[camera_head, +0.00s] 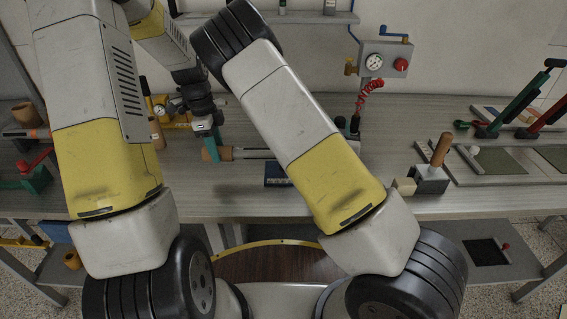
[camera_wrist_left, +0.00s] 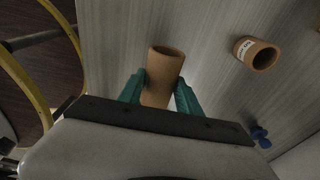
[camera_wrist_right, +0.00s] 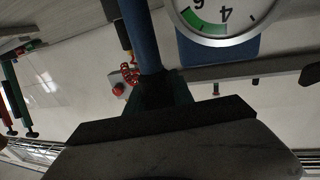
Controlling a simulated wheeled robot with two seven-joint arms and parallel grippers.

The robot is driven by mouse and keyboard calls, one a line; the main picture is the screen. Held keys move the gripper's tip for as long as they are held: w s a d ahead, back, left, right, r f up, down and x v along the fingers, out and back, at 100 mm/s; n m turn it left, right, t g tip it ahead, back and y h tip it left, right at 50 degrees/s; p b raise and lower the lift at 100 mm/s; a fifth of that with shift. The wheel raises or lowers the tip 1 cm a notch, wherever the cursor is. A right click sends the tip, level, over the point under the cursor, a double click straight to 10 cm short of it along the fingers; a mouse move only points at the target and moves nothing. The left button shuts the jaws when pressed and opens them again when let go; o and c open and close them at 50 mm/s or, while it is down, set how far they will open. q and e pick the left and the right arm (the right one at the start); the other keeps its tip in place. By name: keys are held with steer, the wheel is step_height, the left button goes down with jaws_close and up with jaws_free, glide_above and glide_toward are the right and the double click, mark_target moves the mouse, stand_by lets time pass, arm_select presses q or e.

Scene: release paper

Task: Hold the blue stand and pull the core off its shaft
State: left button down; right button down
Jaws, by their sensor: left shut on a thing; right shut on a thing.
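A brown cardboard core (camera_wrist_left: 163,72) is between the green fingers of my left gripper (camera_wrist_left: 160,95), which is shut on it. In the head view my left gripper (camera_head: 211,142) holds the core (camera_head: 224,153) lying sideways above the table. A grey shaft (camera_head: 255,153) lies in line with it on the right; I cannot tell whether the core is still around its end. A dark blue base (camera_head: 278,181) shows below the shaft. In the right wrist view my right gripper (camera_wrist_right: 158,85) is shut on the blue post of the stand (camera_wrist_right: 140,35). In the head view my arm hides it.
A large dial gauge (camera_wrist_right: 222,12) is close to my right gripper. A wooden-handled block (camera_head: 432,176) stands at the right of the table (camera_head: 400,120). A red-knobbed gauge panel (camera_head: 384,60) is on the wall.

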mark_target(204, 148)
arm_select(q)
steer(key=shift+a, duration=0.1)
steer(key=shift+a, duration=1.75)
arm_select(e)
steer(key=c, duration=1)
jaws_free()
